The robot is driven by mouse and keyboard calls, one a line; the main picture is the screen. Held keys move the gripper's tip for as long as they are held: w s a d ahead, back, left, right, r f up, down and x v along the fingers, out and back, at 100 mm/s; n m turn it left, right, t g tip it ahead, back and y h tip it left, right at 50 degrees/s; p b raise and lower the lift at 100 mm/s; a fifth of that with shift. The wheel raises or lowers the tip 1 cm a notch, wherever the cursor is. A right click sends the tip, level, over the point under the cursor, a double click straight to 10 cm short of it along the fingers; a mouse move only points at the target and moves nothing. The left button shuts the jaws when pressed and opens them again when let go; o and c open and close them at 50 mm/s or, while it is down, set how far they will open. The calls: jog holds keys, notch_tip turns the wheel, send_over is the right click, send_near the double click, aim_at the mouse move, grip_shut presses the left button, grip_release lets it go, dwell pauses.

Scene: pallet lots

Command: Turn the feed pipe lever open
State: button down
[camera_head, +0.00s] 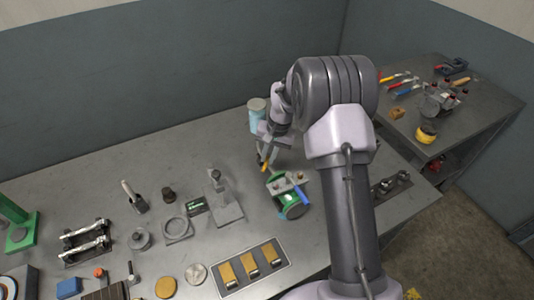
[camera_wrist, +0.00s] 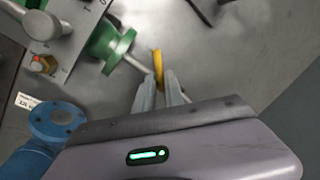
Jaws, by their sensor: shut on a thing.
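A lever with a yellow grip (camera_wrist: 157,64) sits at the end of a thin metal stem from a green flanged valve (camera_wrist: 108,42). My gripper (camera_wrist: 160,86) is shut on the yellow grip, which shows between and just beyond its fingertips. In the head view, my gripper (camera_head: 264,158) points down at the yellow grip (camera_head: 264,166), left of the green valve assembly (camera_head: 292,208). I cannot read which pipe is the feed pipe.
A grey marked plate (camera_wrist: 62,38) and a blue flanged pipe (camera_wrist: 55,122) are close on the left in the wrist view. A blue lever (camera_head: 305,194) is beside the valve. A metal stand (camera_head: 222,200) and a tray (camera_head: 232,272) are nearby on the bench.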

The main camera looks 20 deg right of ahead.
jog(key=n, duration=0.1)
jog(key=n+p, duration=0.1)
jog(key=n, duration=0.1)
jog(key=shift+d+r+g, duration=0.15)
jog(key=shift+d+g, duration=0.15)
jog(key=shift+w+d+n+g+p, duration=0.15)
jog(key=shift+n+g+p, duration=0.15)
jog(key=shift+n+p, duration=1)
jog(key=shift+n+b, duration=0.35)
jog(key=shift+n, duration=0.15)
jog(key=c, duration=1.5)
grip_release()
jog(key=d+r+p, duration=0.3)
jog(key=r+p, duration=0.1)
jog(key=r, duration=1.3)
jog(key=shift+w+d, duration=0.2)
